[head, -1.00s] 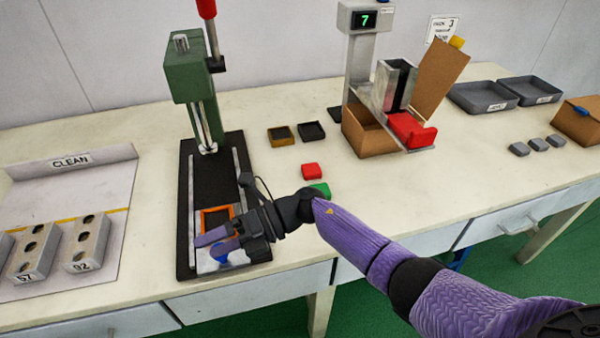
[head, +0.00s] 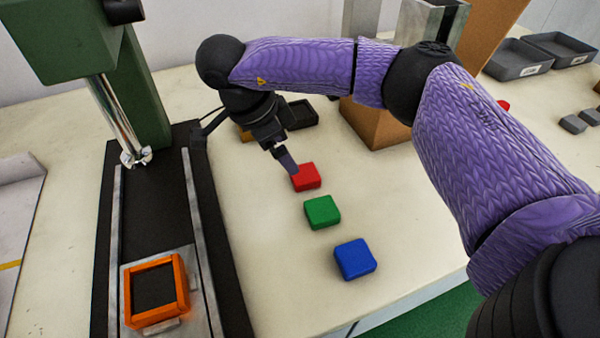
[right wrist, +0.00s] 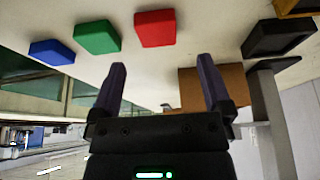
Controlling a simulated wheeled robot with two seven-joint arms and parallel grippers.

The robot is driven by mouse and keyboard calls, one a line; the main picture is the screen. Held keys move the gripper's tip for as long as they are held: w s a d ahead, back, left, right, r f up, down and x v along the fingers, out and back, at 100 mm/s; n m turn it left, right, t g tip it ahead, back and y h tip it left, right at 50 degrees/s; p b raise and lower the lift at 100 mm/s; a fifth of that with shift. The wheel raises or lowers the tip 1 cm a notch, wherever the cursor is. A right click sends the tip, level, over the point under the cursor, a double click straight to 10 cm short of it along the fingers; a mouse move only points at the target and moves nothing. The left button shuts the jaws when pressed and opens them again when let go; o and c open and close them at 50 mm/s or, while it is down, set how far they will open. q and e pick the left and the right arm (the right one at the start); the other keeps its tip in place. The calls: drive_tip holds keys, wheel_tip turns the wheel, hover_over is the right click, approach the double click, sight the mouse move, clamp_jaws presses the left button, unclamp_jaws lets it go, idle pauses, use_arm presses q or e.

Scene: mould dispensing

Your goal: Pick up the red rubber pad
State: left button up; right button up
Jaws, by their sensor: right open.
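The red rubber pad (head: 306,178) lies flat on the cream table, the farthest in a row with the green pad (head: 322,212) and the blue pad (head: 354,259). My right gripper (head: 288,163) points down at the red pad's left far edge, and a finger overlaps it in the head view. In the right wrist view, the jaws (right wrist: 162,68) are apart with nothing between them. The red pad (right wrist: 155,28) shows whole beyond the fingertips, between their two lines. Whether a finger touches it I cannot tell. My left gripper is out of view.
A green press (head: 65,35) stands left, with an orange frame (head: 182,285) on its black base. A dark tray (head: 301,115) lies behind the gripper, and a cardboard box (head: 375,125) stands right of it. Table around the blue pad is clear.

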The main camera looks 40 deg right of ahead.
sight(303, 173)
drive_tip(key=b+x, duration=0.1)
drive_tip(key=x, duration=0.1)
drive_tip(key=b+x, duration=0.1)
drive_tip(key=x, duration=0.1)
drive_tip(key=b+x, duration=0.1)
drive_tip(key=x, duration=0.2)
drive_tip(key=shift+s+d, duration=0.1)
drive_tip(key=shift+s, duration=0.2)
drive_tip(key=shift+r, duration=0.1)
drive_tip(key=shift+c, duration=0.3)
drive_tip(key=c, duration=1.2)
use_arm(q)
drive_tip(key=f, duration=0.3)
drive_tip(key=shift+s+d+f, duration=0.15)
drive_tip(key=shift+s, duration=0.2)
use_arm(e)
drive_tip(key=shift+o, duration=0.2)
